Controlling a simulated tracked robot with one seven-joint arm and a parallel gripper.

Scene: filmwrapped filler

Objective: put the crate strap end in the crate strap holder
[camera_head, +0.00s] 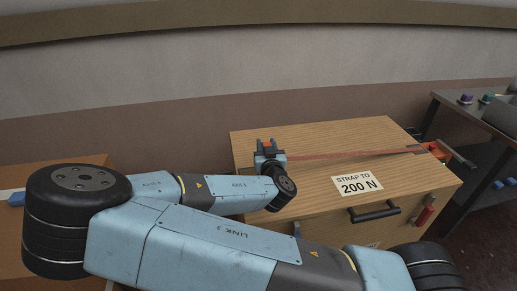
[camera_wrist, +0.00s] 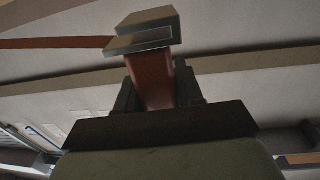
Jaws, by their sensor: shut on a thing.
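My gripper (camera_head: 268,147) is above the far left part of the wooden crate's top and is shut on the crate strap end. In the wrist view the dark fingers of my gripper (camera_wrist: 160,92) stand on both sides of the reddish-brown strap end (camera_wrist: 156,82). A grey metal piece (camera_wrist: 142,43) sits at its tip. The red strap (camera_head: 350,155) runs from my gripper to the right across the crate (camera_head: 310,140). It also shows in the wrist view as a band (camera_wrist: 55,43) going left. I cannot make out the crate strap holder for certain.
A red-orange fitting (camera_head: 438,150) with a bar is at the crate's right edge. A label (camera_head: 357,186) reads "STRAP TO 200 N". The crate's front has a black handle (camera_head: 374,211) and a red part (camera_head: 424,215). A dark bench (camera_head: 470,120) stands at right.

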